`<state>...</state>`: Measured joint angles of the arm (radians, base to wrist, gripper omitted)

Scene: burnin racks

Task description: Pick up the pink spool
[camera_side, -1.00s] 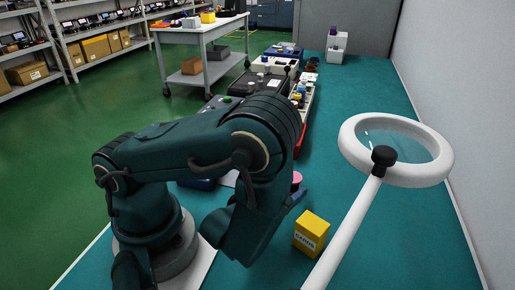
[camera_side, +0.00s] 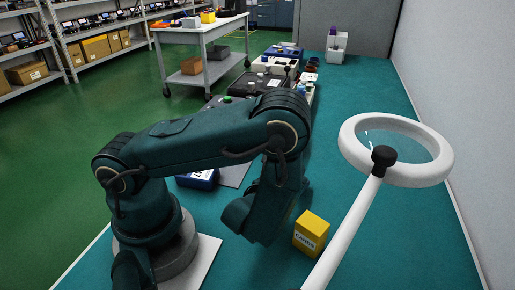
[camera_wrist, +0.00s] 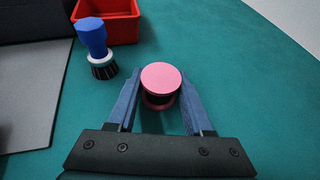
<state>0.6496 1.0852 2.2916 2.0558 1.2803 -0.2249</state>
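The pink spool (camera_wrist: 160,78) stands upright on the teal bench top in the wrist view, with a pink round top and a darker body. My gripper (camera_wrist: 159,88) is open, its two blue fingers reaching along both sides of the spool. I see a gap between each finger and the spool's top; whether the lower body is touched I cannot tell. In the side view my arm hides the spool, and the fingers are mostly hidden behind my wrist.
A blue-handled brush (camera_wrist: 94,45) stands left of the spool, near a red bin (camera_wrist: 112,20). A grey mat (camera_wrist: 25,95) lies at the left. In the side view a yellow box (camera_side: 311,233) and a white ring magnifier (camera_side: 440,165) stand right of my arm. Teal bench right of the spool is clear.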

